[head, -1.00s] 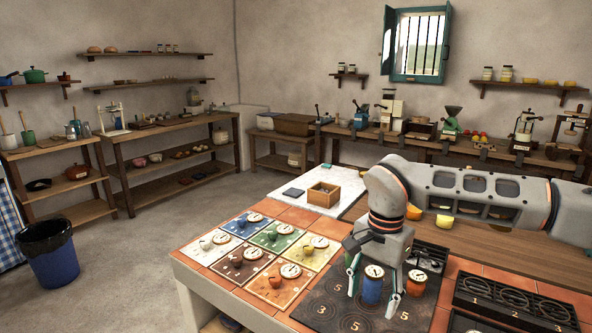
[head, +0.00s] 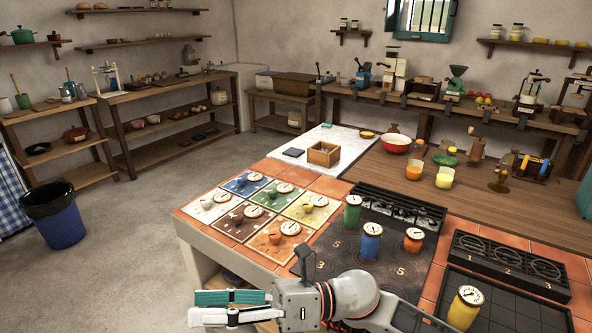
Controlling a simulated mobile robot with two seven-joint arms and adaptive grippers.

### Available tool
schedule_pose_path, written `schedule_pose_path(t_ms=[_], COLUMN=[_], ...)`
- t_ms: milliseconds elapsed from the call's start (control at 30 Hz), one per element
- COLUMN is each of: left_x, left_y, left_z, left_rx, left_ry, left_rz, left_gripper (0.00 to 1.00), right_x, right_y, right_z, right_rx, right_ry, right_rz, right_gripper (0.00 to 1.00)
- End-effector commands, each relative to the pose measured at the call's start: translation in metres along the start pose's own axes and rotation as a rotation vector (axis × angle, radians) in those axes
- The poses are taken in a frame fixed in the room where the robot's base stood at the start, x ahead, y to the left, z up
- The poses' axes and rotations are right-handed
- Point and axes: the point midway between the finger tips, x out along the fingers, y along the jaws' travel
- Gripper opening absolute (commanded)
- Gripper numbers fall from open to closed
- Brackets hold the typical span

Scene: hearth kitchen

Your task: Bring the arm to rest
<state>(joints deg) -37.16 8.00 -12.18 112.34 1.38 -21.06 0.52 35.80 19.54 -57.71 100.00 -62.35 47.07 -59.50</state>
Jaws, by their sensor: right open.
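My right arm comes in from the bottom edge and lies low in front of the counter. Its gripper (head: 196,308) points left, with its green-padded fingers apart and nothing between them. It hangs over the floor side of the counter edge, below the coloured tiles. My left gripper does not show. A blue canister (head: 371,242), a green canister (head: 352,210) and an orange canister (head: 413,240) with dial lids stand upright on the dark numbered board (head: 335,248), clear of the gripper.
Coloured tiles (head: 272,236) with small pots and dials cover the counter's left part. A yellow canister (head: 465,308) stands at the lower right by a black rack (head: 508,264). A wooden box (head: 323,154) sits on the white slab. A blue bin (head: 56,215) stands on open floor at left.

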Motion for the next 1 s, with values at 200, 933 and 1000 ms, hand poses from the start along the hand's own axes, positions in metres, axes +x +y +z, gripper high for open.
schedule_pose_path(t_ms=[200, 933, 1000], left_x=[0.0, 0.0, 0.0], left_y=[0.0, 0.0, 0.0], left_z=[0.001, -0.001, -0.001], left_rx=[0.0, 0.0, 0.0], left_ry=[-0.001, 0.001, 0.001], left_rz=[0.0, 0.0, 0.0], left_gripper=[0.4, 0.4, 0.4], right_x=[-0.038, -0.329, -0.346], right_y=[-0.03, -0.125, -0.116], right_z=[0.029, -0.229, -0.261], right_rx=[0.454, 1.814, 1.885], right_ry=[-0.438, -1.798, -1.897], right_rz=[-0.065, -0.274, -0.287], right_gripper=[0.53, 0.53, 0.53])
